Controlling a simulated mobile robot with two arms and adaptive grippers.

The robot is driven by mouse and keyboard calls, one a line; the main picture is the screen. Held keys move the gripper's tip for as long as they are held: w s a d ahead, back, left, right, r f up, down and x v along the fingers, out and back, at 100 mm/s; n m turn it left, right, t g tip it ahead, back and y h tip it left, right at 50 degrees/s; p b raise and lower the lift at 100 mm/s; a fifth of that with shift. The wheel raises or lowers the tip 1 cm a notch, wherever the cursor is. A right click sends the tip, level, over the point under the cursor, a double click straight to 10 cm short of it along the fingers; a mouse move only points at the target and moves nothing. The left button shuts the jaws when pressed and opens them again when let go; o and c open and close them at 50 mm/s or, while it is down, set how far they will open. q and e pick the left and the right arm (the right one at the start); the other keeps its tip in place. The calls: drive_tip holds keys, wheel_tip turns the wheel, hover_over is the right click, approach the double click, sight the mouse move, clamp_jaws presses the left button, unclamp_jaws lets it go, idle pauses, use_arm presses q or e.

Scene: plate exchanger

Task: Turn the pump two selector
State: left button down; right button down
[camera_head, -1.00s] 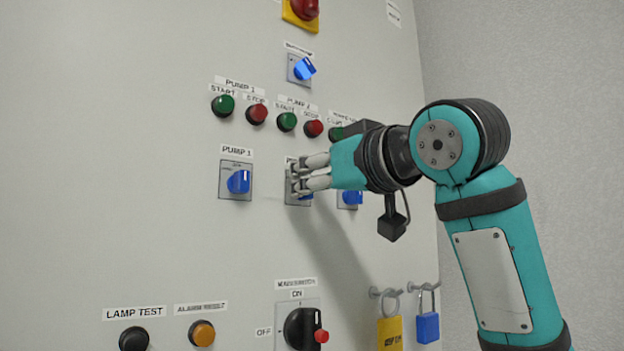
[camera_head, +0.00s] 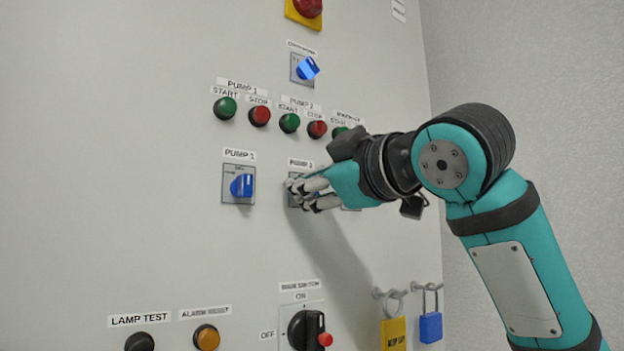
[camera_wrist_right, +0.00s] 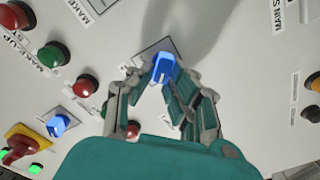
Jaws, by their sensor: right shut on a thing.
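The pump two selector is a blue knob (camera_wrist_right: 164,69) on a small grey plate (camera_head: 294,199) below the label "PUMP 2". In the head view my fingers cover most of it. My right gripper (camera_head: 297,193) is at the plate, its fingers pointing left into the panel. In the right wrist view the right gripper (camera_wrist_right: 165,80) has its fingertips on both sides of the blue knob, shut on it. My left gripper is in neither view.
The pump 1 selector (camera_head: 241,186) is left of my right gripper. Green and red push buttons (camera_head: 289,123) sit in a row above. The main switch (camera_head: 305,330) and hanging padlocks (camera_head: 430,327) are below. The panel between is bare.

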drive_tip(key=shift+n, duration=0.3)
drive_tip(key=c, duration=1.3)
unclamp_jaws()
drive_tip(key=shift+w+f, duration=0.1)
drive_tip(key=shift+w, duration=0.05)
drive_tip(key=v, duration=1.2)
drive_tip(key=shift+a, duration=0.1)
